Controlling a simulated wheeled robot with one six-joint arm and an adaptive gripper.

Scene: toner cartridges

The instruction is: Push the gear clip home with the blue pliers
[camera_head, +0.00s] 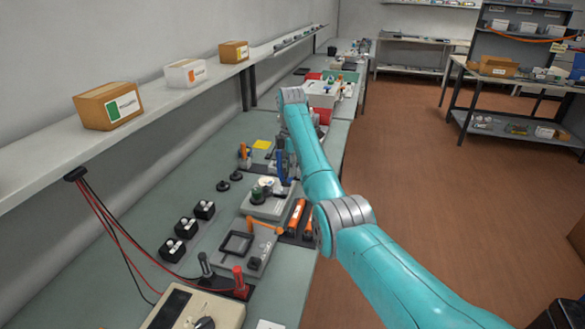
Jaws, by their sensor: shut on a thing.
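The blue pliers (281,166) stand roughly upright just left of my arm, over the bench. My gripper (288,151) is small and mostly hidden behind my teal arm; it is shut on the blue pliers. Below them is a pale grey fixture (262,207) with a dark green round part (257,195) and a light part on top. The tips of the pliers are close to this fixture, but I cannot tell whether they touch it. The gear clip is too small to make out.
Orange-handled tools (296,214) lie right of the fixture. A grey device (245,248) with a square frame stands nearer. Black blocks (187,227) and dark discs (229,181) are on the left. A shelf (150,105) with boxes overhangs the bench's left side.

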